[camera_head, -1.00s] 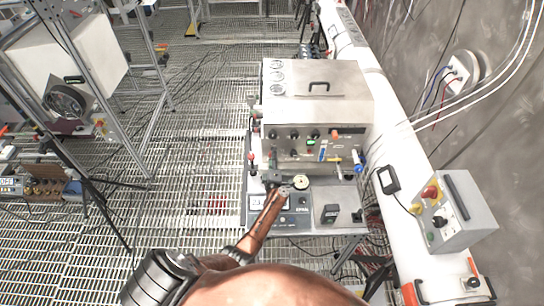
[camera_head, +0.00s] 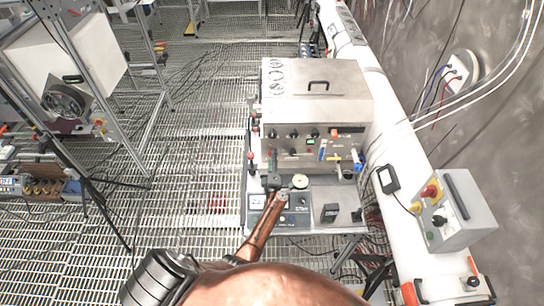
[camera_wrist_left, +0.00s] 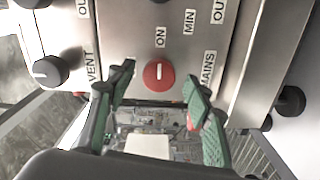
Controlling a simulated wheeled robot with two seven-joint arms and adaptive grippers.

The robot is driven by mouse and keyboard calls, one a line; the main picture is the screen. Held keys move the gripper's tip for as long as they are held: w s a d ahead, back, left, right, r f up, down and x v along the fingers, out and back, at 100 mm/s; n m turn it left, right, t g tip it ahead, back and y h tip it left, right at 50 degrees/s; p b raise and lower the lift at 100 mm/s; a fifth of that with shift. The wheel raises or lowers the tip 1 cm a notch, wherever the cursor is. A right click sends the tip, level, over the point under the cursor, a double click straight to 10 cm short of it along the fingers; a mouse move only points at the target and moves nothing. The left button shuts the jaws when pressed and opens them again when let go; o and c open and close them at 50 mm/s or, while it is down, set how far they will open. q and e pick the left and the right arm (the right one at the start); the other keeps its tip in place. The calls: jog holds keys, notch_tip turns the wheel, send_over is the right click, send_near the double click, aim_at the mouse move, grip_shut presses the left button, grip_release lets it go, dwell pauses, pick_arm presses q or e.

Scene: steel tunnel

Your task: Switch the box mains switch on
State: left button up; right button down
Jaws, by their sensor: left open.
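The steel box (camera_head: 318,110) stands on a bench in the middle of the head view, with a row of knobs on its front panel. In the left wrist view a round red knob (camera_wrist_left: 158,74) with a white pointer mark sits on the steel panel, close to the printed words ON and MAINS. My left gripper (camera_wrist_left: 158,80) is open, its green fingertips on either side of the red knob in the picture; I cannot tell whether they touch it. In the head view my left gripper (camera_head: 272,165) is in front of the panel's left part and hides some of it.
A black knob (camera_wrist_left: 48,71) is beside the red one, near the word VENT. A grey control box (camera_head: 452,212) with a red button sits on the white pipe at the right. A round pale dial (camera_head: 299,181) lies below the panel. Open grating floor is at the left.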

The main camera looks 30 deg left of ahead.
pick_arm(q)
jog(key=v, duration=0.5)
jog(key=shift+s, duration=0.15)
